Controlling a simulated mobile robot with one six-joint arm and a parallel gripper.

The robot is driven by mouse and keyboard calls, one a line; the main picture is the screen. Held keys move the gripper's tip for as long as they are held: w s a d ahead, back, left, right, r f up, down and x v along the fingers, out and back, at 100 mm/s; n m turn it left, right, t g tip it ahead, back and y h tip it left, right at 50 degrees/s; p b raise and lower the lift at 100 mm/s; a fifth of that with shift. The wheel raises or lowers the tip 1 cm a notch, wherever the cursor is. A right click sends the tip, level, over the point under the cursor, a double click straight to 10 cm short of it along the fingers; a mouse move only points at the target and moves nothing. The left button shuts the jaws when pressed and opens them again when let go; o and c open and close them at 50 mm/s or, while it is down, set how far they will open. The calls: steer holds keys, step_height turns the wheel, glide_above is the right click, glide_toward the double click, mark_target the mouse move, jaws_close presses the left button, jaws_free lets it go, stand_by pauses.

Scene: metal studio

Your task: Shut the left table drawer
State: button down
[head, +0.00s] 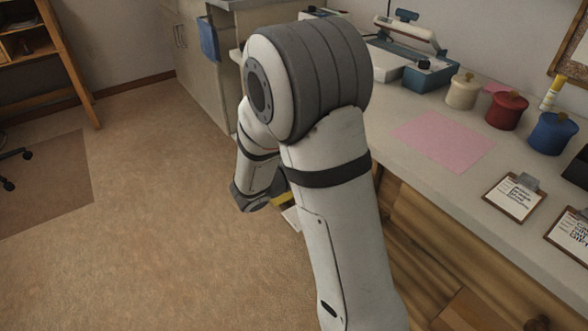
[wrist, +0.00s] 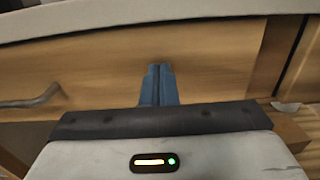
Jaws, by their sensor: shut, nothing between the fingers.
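In the wrist view a wooden drawer front (wrist: 215,65) with a dark bar handle (wrist: 30,99) at its left lies under the pale tabletop edge (wrist: 120,18). My gripper (wrist: 158,70) has its blue fingers together, empty, pointing at this front to the right of the handle. I cannot tell whether the fingertips touch it, or how far out the drawer stands. In the head view my arm hides the fingers and most of the table's left front. Part of the wooden front (head: 420,232) shows to the right of my arm.
On the table (head: 395,165) are a pink sheet (head: 443,141), a cream canister (head: 463,92), a red canister (head: 506,111), a blue canister (head: 552,132) and a clipboard (head: 514,195). A cabinet (head: 196,60) stands behind. The brown floor (head: 150,200) at left is mostly clear.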

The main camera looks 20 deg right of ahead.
steer(key=p+v, duration=0.3)
steer(key=v, duration=1.1)
steer(key=s+d+r+m+g+y+p, duration=0.4)
steer(key=s+r+m+p, duration=0.2)
steer(key=r+p, duration=0.2)
steer(key=s+d+r+m+g+y+p, duration=0.35)
steer(key=s+r+m+y+p, duration=0.2)
steer(key=r+p, duration=0.3)
steer(key=s+a+r+m+t+y+p, duration=0.1)
steer(key=r+m+y+p, duration=0.3)
steer(key=r, duration=0.4)
steer(key=s+a+r+m+t+y+p, duration=0.1)
steer(key=a+r+m+t+y+p, duration=0.2)
steer(key=r+m+p, duration=0.2)
step_height(320, 180, up, 3)
steer(key=p, duration=0.3)
steer(key=shift+s+a+m+y, duration=0.35)
steer(key=shift+a, duration=0.05)
steer(key=shift+t, duration=0.25)
